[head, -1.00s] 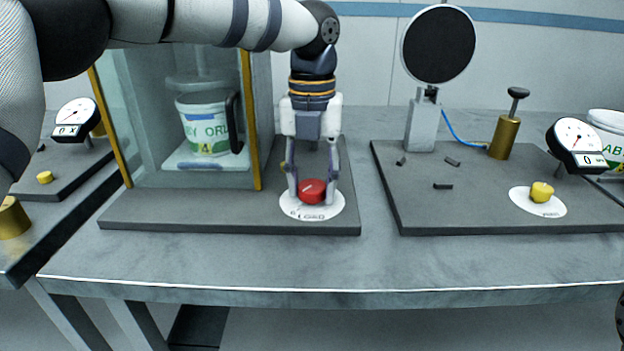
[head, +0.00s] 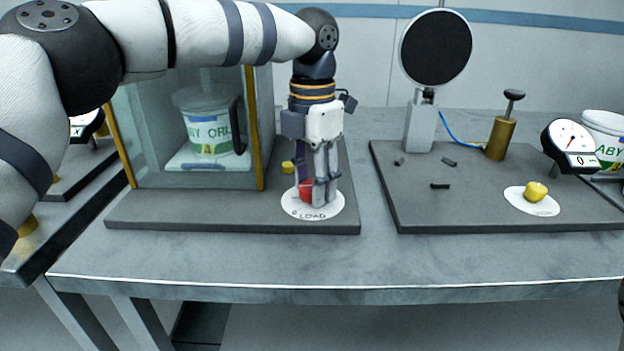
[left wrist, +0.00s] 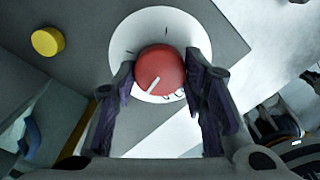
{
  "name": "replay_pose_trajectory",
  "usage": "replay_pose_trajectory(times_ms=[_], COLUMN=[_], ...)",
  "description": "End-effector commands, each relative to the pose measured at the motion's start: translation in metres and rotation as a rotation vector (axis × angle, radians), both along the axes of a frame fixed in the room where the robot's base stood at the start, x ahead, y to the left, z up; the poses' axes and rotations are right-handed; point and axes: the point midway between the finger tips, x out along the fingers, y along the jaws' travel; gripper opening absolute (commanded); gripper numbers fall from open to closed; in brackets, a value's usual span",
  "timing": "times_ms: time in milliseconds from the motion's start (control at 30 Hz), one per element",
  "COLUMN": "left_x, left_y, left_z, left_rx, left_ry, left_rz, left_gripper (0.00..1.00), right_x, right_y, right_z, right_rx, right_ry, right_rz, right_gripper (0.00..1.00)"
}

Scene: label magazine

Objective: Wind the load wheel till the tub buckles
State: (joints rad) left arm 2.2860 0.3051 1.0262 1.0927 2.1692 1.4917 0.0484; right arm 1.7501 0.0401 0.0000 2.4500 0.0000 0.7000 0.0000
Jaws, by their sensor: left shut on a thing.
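The load wheel is a red knob (head: 305,191) on a white disc marked LOAD (head: 318,213). It also shows in the left wrist view, with a pale line on its top (left wrist: 157,69). My left gripper (head: 318,190) points down and is shut on the wheel, a finger on each side. The tub (head: 209,134), white with green print, stands upright in the glazed cabinet (head: 255,130) on a pale plate (head: 207,162). A round pressing plate (head: 205,97) is at the tub's top; contact is hard to tell. The tub's visible wall looks straight. My right gripper is out of view.
A yellow knob (head: 288,167) sits behind the wheel, near the cabinet. To the right, another board (head: 450,210) carries a black disc on a stand (head: 436,48), a brass plunger (head: 501,135), a dial (head: 570,146) and a yellow knob (head: 536,191). The table front is clear.

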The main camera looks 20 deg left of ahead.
Motion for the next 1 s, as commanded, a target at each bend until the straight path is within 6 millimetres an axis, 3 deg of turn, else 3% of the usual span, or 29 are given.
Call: replay_pose_trajectory(times_ms=[600, 1000], left_x=[0.0005, 0.0007], left_y=[0.0004, 0.0006], left_z=[-0.0016, -0.0016], left_rx=[0.0, 0.0], left_ry=[0.003, 0.003], left_rz=[-0.556, -0.774], left_gripper=[0.11, 0.11], right_x=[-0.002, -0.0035], right_y=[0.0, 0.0], right_z=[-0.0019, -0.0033], right_rx=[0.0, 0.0], right_ry=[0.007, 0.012], right_rz=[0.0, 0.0], right_gripper=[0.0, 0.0])
